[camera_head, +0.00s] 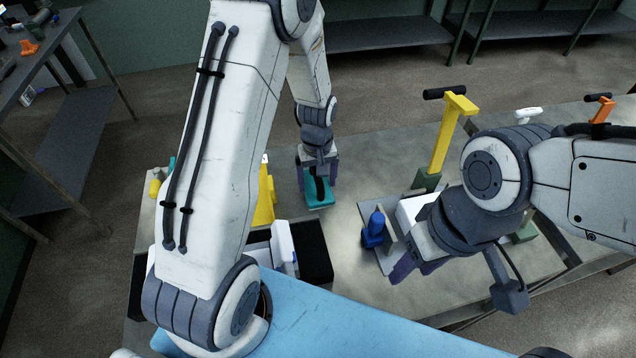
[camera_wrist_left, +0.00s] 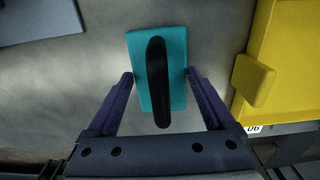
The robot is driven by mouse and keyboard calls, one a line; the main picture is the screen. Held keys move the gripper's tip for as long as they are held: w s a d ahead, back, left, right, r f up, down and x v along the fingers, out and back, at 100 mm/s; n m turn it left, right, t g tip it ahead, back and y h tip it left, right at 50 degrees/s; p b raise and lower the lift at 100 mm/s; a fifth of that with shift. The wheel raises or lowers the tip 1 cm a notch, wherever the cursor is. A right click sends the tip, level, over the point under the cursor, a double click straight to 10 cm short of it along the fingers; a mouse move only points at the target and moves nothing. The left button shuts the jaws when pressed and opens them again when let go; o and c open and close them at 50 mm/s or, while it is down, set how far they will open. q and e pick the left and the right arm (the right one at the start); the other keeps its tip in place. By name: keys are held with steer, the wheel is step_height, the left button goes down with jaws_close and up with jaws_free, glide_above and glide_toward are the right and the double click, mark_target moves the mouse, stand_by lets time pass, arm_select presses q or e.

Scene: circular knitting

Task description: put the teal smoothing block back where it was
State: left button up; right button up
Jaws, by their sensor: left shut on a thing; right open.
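The teal smoothing block (camera_head: 322,203) with a black handle is at the far part of the grey table in the head view. It also shows in the left wrist view (camera_wrist_left: 178,95), upright, handle towards the camera. My left gripper (camera_head: 318,186) is shut on it, its purple fingers on the block's two sides, as the left wrist view (camera_wrist_left: 160,76) shows. I cannot tell whether the block touches the table. My right gripper (camera_head: 413,276) is open near the grey tray at the right, fingers pointing down, with nothing seen between them.
A yellow piece (camera_head: 265,203) stands left of the block, also in the left wrist view (camera_wrist_left: 285,70). A black box (camera_head: 314,256) is nearer. A blue object (camera_head: 374,229) stands at the tray (camera_head: 377,259). A yellow post (camera_head: 441,140) rises at the right. Bare table (camera_head: 352,185) lies right of the block.

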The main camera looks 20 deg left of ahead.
arm_select(q)
steer(key=shift+r, duration=0.1)
steer(key=o, duration=1.5)
steer(key=shift+f, duration=0.2)
steer(key=shift+o, duration=0.2)
